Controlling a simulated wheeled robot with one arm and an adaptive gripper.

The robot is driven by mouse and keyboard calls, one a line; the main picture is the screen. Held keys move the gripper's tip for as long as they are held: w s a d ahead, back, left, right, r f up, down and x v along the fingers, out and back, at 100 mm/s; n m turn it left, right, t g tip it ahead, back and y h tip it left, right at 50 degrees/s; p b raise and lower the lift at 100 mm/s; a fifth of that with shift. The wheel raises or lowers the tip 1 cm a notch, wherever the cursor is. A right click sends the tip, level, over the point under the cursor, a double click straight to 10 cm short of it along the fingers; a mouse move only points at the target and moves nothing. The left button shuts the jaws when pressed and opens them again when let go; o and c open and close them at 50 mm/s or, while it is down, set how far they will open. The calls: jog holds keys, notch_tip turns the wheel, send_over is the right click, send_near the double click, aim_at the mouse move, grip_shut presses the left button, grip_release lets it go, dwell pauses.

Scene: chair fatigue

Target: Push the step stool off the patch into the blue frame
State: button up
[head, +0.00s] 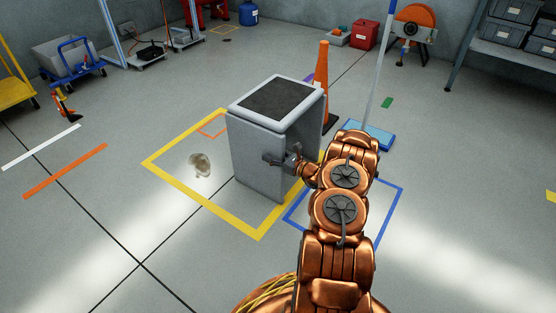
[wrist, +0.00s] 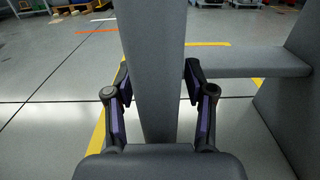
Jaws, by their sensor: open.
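The step stool (head: 262,155), grey and box-like with a dark top pad, stands upright over the right part of the yellow frame (head: 180,188). A brownish, shiny patch (head: 200,165) lies on the floor left of it, apart from its base. The blue frame (head: 392,210) lies to the right, partly hidden by my arm. My gripper (head: 284,160) is at the stool's near right side. In the wrist view, my gripper's open fingers (wrist: 157,82) straddle a grey upright panel of the stool (wrist: 155,40); firm contact cannot be told. A grey step (wrist: 245,62) shows right of the panel.
An orange cone (head: 322,85) stands close behind the stool. A blue flat mop head (head: 375,135) with an upright pole lies beyond the blue frame. A small orange outline (head: 212,126) is on the floor behind the patch. The floor at front left is clear.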

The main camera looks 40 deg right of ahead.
jog(key=shift+w+a, duration=0.1)
jog(key=shift+w, duration=0.1)
jog(key=shift+c, duration=0.4)
grip_shut()
dwell(0.4)
